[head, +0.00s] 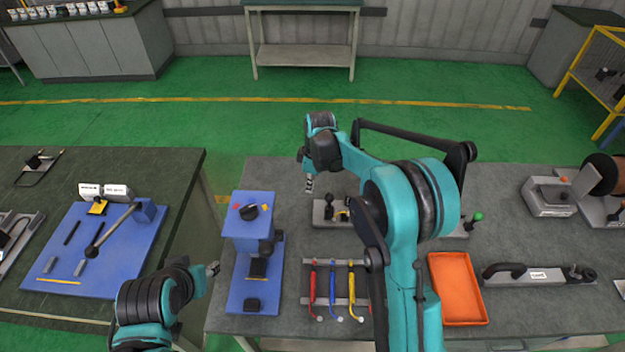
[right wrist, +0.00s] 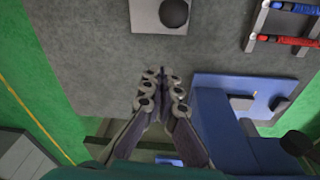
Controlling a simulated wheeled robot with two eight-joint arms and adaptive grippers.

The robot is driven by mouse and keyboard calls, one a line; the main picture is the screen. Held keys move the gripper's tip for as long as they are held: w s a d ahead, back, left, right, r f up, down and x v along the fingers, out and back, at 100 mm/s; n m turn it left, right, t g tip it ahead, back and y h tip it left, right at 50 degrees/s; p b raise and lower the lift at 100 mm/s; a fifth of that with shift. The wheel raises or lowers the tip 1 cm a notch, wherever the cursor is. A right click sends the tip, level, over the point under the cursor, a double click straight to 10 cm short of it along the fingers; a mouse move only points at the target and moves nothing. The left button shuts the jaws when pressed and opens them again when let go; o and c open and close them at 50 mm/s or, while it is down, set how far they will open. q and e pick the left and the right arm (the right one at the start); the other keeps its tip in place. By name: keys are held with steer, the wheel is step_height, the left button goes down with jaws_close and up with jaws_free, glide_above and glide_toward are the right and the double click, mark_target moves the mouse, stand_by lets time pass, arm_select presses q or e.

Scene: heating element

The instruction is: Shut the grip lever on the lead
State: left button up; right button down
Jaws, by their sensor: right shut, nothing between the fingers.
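Several coloured leads, among them a red lead (head: 313,289), a blue lead (head: 332,288) and a yellow lead (head: 351,288), lie side by side on a rack near the bench front. A grey fixture (head: 318,220) with a black knob and a yellow part stands behind them, partly hidden by my right arm. I cannot tell which part is the grip lever. My right gripper (head: 309,185) is shut and empty above the far side of the bench, left of the fixture; its closed fingertips show in the right wrist view (right wrist: 163,74). My left gripper (head: 213,269) is left of the blue stand, its jaws unclear.
A blue stand (head: 249,210) with a black dial stands at the bench's left end. An orange tray (head: 457,290) and a long grey tool with a black handle (head: 536,275) lie right. A blue board (head: 110,258) lies on the left table. The bench's far middle is mostly clear.

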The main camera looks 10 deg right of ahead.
mark_target(329, 202)
steer(key=d+f, duration=0.1)
steer(key=s+d+f, duration=0.1)
steer(key=d+f, duration=0.1)
steer(key=shift+s+d+b, duration=0.1)
steer(key=shift+b, duration=0.3)
